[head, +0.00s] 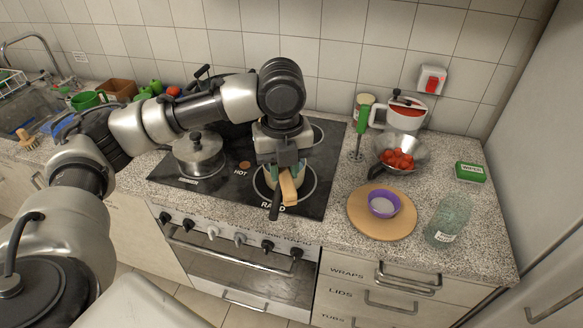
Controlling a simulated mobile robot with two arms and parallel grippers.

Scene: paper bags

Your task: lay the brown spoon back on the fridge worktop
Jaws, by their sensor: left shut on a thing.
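My left gripper (286,160) reaches from the left over the front right ring of the hob. It is shut on a tan-brown piece (289,188) that hangs below its fingers and looks like the brown spoon. A pale pan with a dark handle (275,206) stands on the ring right beneath it. The gripper and arm hide much of the pan, and I cannot tell whether the spoon touches it. The speckled worktop on the fridge side (482,225) lies to the right of the hob. My right gripper is not in view.
A lidded pot (198,156) sits left on the hob.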

